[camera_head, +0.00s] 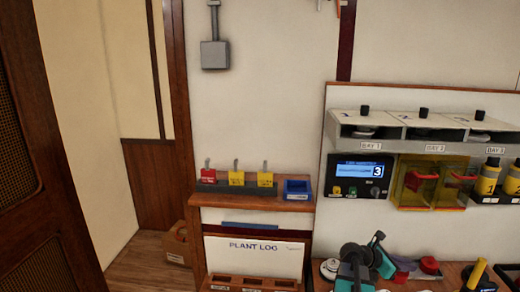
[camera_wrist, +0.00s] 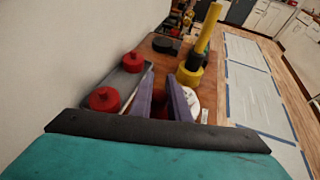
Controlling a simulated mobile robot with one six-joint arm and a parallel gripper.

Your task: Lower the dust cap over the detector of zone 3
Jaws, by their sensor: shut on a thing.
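My gripper (camera_wrist: 165,84) is low over the wooden bench, its two purple fingers close together. What they hold is mostly hidden, and I cannot tell if it is the dust cap. A white round piece with a red mark (camera_wrist: 191,98) shows beside the right finger; I cannot tell if it is held. To the left, a grey holder (camera_wrist: 127,80) carries two red knobbed pieces, one near (camera_wrist: 104,99) and one far (camera_wrist: 133,62). In the head view, my gripper (camera_head: 383,262) is at the bottom, beside the red pieces (camera_head: 429,265). No zone 3 label is readable on the bench.
A black-and-yellow piece with a tall yellow post (camera_wrist: 209,28) stands beyond at the right, near a black disc (camera_wrist: 166,44). A wall panel with a display showing 3 (camera_head: 361,180) and a shelf of labelled bays (camera_head: 425,136) stands behind. Yellow covers (camera_head: 449,190) jut from the panel.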

